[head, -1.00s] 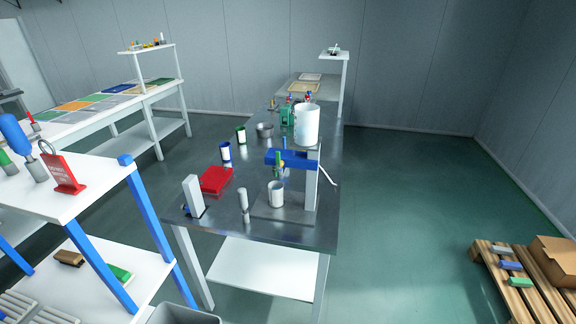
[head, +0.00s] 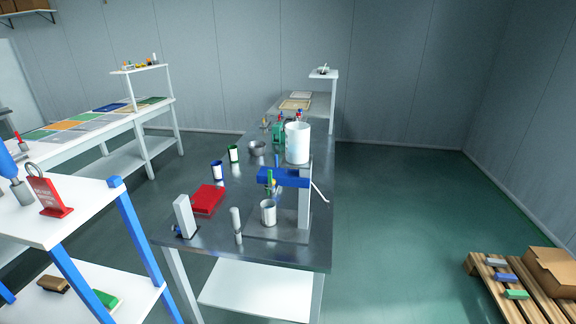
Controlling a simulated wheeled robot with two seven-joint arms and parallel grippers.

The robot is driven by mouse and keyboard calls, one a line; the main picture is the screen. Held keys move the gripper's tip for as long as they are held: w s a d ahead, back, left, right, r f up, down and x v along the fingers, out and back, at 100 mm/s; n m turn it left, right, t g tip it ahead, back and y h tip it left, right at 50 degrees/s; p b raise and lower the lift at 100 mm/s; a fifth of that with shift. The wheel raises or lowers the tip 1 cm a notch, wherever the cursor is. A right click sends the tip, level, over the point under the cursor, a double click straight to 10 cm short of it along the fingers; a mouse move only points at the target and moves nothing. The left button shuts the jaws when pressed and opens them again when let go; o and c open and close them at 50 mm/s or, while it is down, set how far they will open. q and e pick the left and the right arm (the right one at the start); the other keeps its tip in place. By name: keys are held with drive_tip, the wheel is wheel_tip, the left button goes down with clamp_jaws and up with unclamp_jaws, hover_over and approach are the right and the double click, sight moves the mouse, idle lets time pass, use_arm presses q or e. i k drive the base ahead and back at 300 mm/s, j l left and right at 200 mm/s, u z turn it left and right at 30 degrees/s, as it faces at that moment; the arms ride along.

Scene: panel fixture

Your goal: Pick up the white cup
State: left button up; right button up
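A white cup (head: 268,213) stands upright on the dark base plate of a small blue-and-white stand, near the front of the dark metal table (head: 190,259). Its open top faces up, below the blue arm (head: 284,178) of the stand. A larger white container (head: 297,143) sits above, on top of the stand's post. Neither of my grippers is in view.
A red box (head: 208,199), a grey-white block (head: 185,216) and a grey cylinder (head: 236,224) stand left of the cup. A white shelf with blue legs (head: 92,204) is at the near left. A pallet (head: 500,275) with a cardboard box lies at right. The green floor between is clear.

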sight(268, 207)
drive_tip(key=l+u, duration=0.1)
drive_tip(key=u, duration=0.35)
drive_tip(key=l+u, duration=0.1)
drive_tip(key=u, duration=0.35)
drive_tip(key=l+u, duration=0.1)
drive_tip(key=u, duration=0.4)
drive_tip(key=l+u, duration=0.1)
drive_tip(key=u, duration=0.8)
drive_tip(key=l+u, duration=0.15)
drive_tip(key=u, duration=0.3)
drive_tip(key=z, duration=0.35)
drive_tip(key=k+l+z, duration=0.15)
drive_tip(key=z, duration=0.2)
drive_tip(key=l+z, duration=0.1)
drive_tip(key=z, duration=0.65)
drive_tip(key=l+z, duration=0.1)
drive_tip(key=z, duration=0.7)
drive_tip(key=i+l+z, duration=0.1)
drive_tip(key=z, duration=0.75)
